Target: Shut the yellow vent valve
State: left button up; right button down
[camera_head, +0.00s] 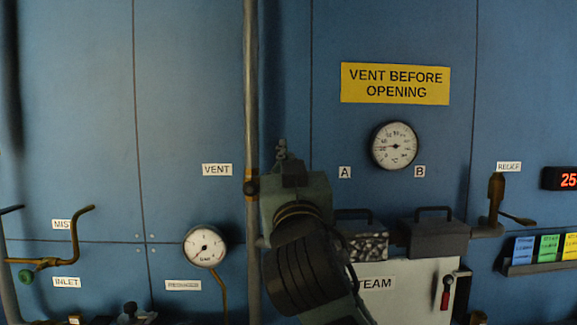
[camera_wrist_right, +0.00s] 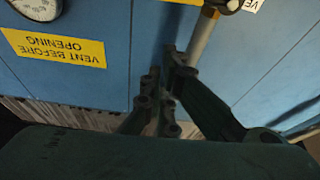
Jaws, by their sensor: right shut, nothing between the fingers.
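The VENT label (camera_head: 217,170) is on the blue wall, left of a vertical grey pipe (camera_head: 250,90). A brass-coloured fitting (camera_head: 251,187) on that pipe shows beside my right gripper (camera_head: 283,150), which hides what lies just right of it. In the right wrist view, turned upside down, the valve body (camera_wrist_right: 211,12) is at the top edge. A cut-off yellow strip (camera_wrist_right: 185,2), perhaps its handle, runs left from it. My right gripper (camera_wrist_right: 162,85) is shut and empty, apart from the valve body. My left gripper is not in view.
A yellow VENT BEFORE OPENING sign (camera_head: 395,83) and a round gauge (camera_head: 394,146) are right of my gripper. Lidded boxes (camera_head: 437,238) stand lower right. A brass inlet handle (camera_head: 80,235) and a second gauge (camera_head: 204,246) are left. The wall above my gripper is clear.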

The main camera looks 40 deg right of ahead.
jog(key=w+d+f+p, duration=0.1)
jog(key=w+d+p, duration=0.1)
jog(key=w, duration=0.3)
jog(key=shift+w+d+f+p, duration=0.3)
jog(key=shift+d+f+p, duration=0.1)
jog(key=shift+d, duration=0.4)
jog(key=f+m+b, duration=0.1)
jog(key=b, duration=0.2)
jog(key=shift+s+f+m+h, duration=0.15)
jog(key=shift+f+m+h, duration=0.15)
jog(key=shift+f+h, duration=0.1)
jog(key=shift+d, duration=0.1)
